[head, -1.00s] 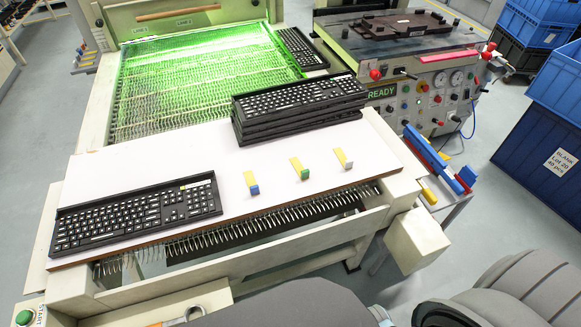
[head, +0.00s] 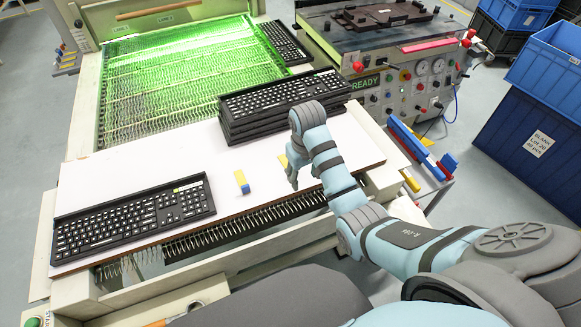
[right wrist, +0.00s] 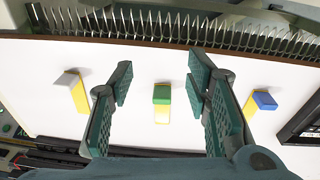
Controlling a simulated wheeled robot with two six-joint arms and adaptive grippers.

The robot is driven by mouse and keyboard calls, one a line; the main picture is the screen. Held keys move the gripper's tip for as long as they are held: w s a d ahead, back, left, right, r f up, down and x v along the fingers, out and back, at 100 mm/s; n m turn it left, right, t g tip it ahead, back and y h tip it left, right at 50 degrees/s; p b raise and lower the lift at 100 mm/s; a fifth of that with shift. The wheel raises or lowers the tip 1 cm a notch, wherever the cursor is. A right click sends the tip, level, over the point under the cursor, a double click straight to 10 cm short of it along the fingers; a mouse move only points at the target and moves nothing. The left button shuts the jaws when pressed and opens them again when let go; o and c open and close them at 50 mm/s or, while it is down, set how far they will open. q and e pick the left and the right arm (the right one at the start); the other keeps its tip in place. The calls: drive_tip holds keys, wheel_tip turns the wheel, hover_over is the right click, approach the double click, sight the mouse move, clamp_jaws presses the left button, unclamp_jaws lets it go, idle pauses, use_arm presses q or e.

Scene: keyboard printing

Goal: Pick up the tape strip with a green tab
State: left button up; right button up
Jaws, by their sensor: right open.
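In the right wrist view, the yellow tape strip with a green tab (right wrist: 162,95) lies on the white board between the fingers of my right gripper (right wrist: 161,74). The fingers are open on either side, apart from it, and nothing is held. In the head view, my right gripper (head: 291,181) hangs over the board's right part and largely covers this strip; only a bit of yellow shows beside it. The strip with a blue tab (head: 242,183) also shows in the right wrist view (right wrist: 262,100). A strip with a whitish tab (right wrist: 72,80) lies on the other side. My left gripper is out of view.
A keyboard (head: 134,217) lies at the board's left front. A stack of keyboards (head: 284,101) stands behind the strips. A row of metal spikes (right wrist: 150,25) runs along the board's front edge. Bare white board (head: 150,165) lies left of the stack.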

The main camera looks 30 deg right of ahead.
drive_tip(key=w+r+g, duration=0.1)
drive_tip(key=w+r, duration=0.5)
drive_tip(key=r, duration=0.4)
drive_tip(key=shift+y, duration=0.3)
wheel_tip(320, 180, down, 14)
drive_tip(key=b, duration=0.3)
drive_tip(key=shift+s, duration=0.1)
drive_tip(key=c, duration=0.8)
